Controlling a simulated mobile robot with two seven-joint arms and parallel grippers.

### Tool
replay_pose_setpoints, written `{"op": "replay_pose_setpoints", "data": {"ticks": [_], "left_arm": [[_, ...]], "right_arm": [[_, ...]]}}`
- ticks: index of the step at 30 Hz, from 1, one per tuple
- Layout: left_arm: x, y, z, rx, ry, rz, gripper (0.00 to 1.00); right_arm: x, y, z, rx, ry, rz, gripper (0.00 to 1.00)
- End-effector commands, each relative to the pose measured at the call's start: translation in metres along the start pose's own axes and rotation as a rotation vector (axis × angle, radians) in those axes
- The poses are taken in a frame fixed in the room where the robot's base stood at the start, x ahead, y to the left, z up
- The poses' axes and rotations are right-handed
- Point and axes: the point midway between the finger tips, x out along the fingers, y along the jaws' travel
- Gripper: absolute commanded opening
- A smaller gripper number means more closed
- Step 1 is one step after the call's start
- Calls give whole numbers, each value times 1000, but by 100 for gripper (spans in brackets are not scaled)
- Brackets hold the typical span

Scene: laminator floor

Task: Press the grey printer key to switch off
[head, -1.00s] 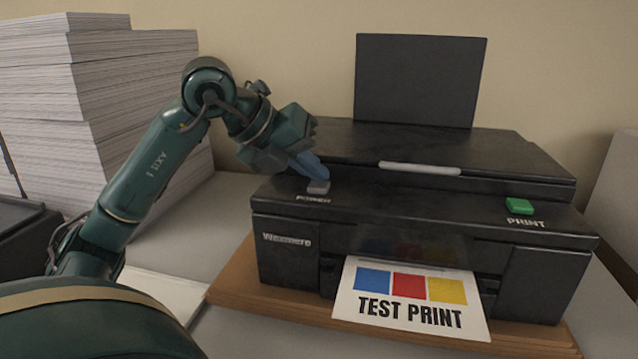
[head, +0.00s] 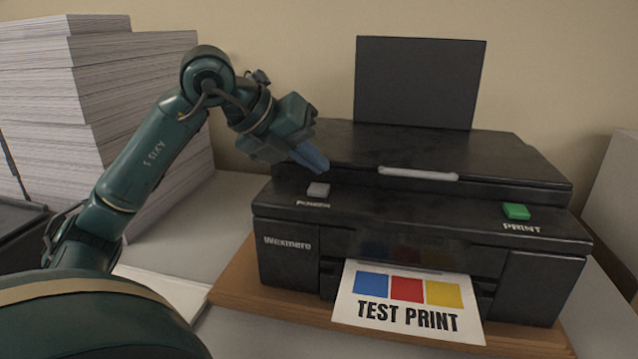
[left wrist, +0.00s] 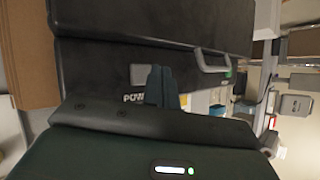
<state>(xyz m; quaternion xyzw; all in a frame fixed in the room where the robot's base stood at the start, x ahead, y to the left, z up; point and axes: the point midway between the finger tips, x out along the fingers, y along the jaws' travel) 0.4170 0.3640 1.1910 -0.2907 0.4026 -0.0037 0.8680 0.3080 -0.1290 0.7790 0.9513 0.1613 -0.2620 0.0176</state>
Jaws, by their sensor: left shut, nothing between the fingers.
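The black printer (head: 290,226) stands on a wooden board. Its grey key (head: 318,190), marked POWER, is at the left of the top front panel. The grey key also shows in the left wrist view (left wrist: 142,75). My left gripper (head: 322,168) is shut and empty, its blue fingers pointing down just above and behind the grey key, with a small gap. In the left wrist view its fingertips (left wrist: 160,72) appear beside the key. My right gripper is not in view.
A green PRINT key (head: 516,211) is at the panel's right. A TEST PRINT sheet (head: 408,300) sticks out of the front. Tall paper stacks (head: 140,90) stand at the left behind my arm. The printer's raised rear panel (head: 420,82) stands up at the back.

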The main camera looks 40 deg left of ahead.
Motion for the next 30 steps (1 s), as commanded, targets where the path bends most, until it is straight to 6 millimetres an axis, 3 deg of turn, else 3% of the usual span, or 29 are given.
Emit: {"op": "replay_pose_setpoints", "data": {"ticks": [15,30], "left_arm": [[-38,-27,28,0,-2,1,0],[-38,-28,28,0,0,0,0]], "right_arm": [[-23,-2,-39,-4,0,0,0],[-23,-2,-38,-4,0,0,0]]}}
